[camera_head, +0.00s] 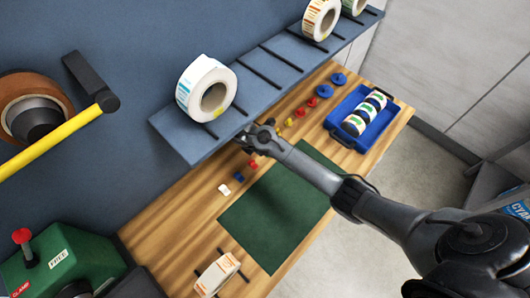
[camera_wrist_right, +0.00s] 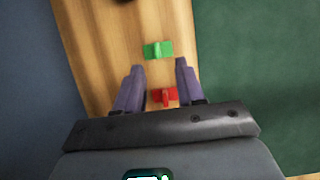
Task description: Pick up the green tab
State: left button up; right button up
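The green tab (camera_wrist_right: 158,50) lies on the wooden bench, just beyond my right gripper's fingertips in the right wrist view and roughly centred between them. My right gripper (camera_wrist_right: 159,68) is open and points down at the bench. A red tab (camera_wrist_right: 163,96) lies between its fingers in that view. I cannot tell how high the fingers are. In the head view my right gripper (camera_head: 252,136) is above the row of tabs, and I cannot make out the green tab there; the gripper seems to cover it. My left gripper is not in view.
White (camera_head: 224,189) and blue (camera_head: 239,177) tabs lie nearby in the row. A grey-blue shelf (camera_head: 185,140) with a label roll (camera_head: 206,88) stands close behind the gripper. A green mat (camera_head: 275,220) lies in front. A blue tray (camera_head: 348,142) holding rolls stands right.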

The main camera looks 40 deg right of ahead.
jog(key=shift+b+x, duration=0.3)
jog(key=shift+x, duration=2.35)
jog(key=shift+w+r, duration=0.1)
jog(key=shift+w, duration=0.1)
grip_shut()
